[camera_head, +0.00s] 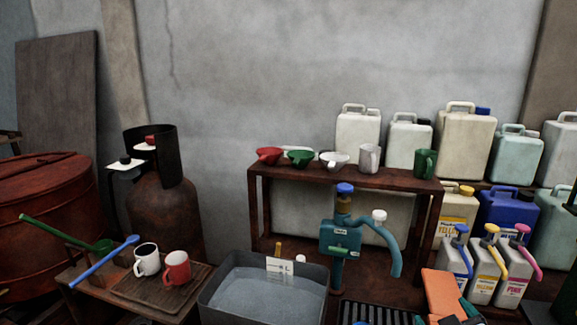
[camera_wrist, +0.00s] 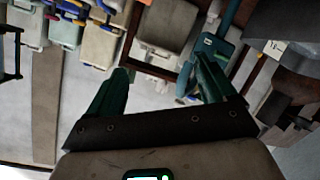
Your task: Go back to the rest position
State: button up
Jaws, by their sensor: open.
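My gripper (camera_wrist: 161,64) shows in the wrist view with its two teal fingers spread apart and nothing between them. The wrist view looks upside down, with jugs, a shelf and a teal pump beyond the fingertips. The fingers touch none of these as far as I can see. In the head view, an orange and teal shape at the lower right edge is cut off, and I cannot tell whether it is part of my arm.
A water-filled grey basin (camera_head: 210,306) stands at the front, beside a teal pump (camera_head: 334,238). A shelf (camera_head: 262,181) holds funnels and mugs. Left are a low table (camera_head: 78,271) with two mugs, a gas cylinder (camera_head: 166,217) and a red vat (camera_head: 45,215). Pump bottles (camera_head: 487,280) stand right.

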jog(key=s+a+f+m+g+y, duration=0.15)
jog(key=s+f+g, duration=0.45)
jog(key=s+f, duration=0.75)
jog(key=s+f+m+g, duration=0.1)
jog(key=s+f+g, duration=0.2)
jog(key=s, duration=0.6)
jog(key=s+f+m+g+y, duration=0.1)
jog(key=s+f+g, duration=0.2)
jog(key=s, duration=0.6)
notch_tip(320, 180, down, 2)
jog(key=shift+s+a+f, duration=0.15)
jog(key=shift+s+a, duration=0.1)
jog(key=shift+s, duration=0.1)
jog(key=shift+m+y, duration=0.25)
